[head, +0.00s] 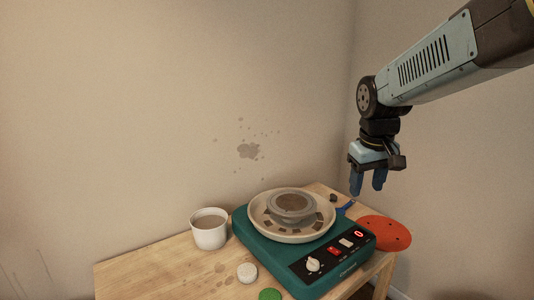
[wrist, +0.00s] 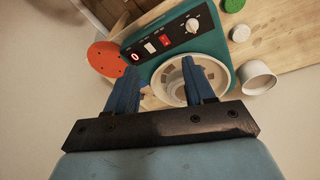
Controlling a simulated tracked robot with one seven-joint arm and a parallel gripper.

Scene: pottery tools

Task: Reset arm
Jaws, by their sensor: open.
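My gripper (head: 368,184) hangs from my arm above the right back of the table, with its blue fingers pointing down. In the wrist view my gripper (wrist: 158,82) has its two fingers apart, with nothing between them. The teal pottery wheel (head: 270,255) stands on the table below and to the left of my gripper. A round pan (head: 262,230) and a grey wheel head (head: 292,204) sit on top of it. The pan also shows in the wrist view (wrist: 224,75), partly hidden behind a finger.
The wooden table (head: 150,268) also holds a white cup (head: 209,230), a white round piece (head: 247,273) and a green round piece (head: 270,294). An orange-red disc (head: 384,234) lies at the right edge. A blue-handled tool (head: 346,207) lies behind the wheel. Walls stand behind and right.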

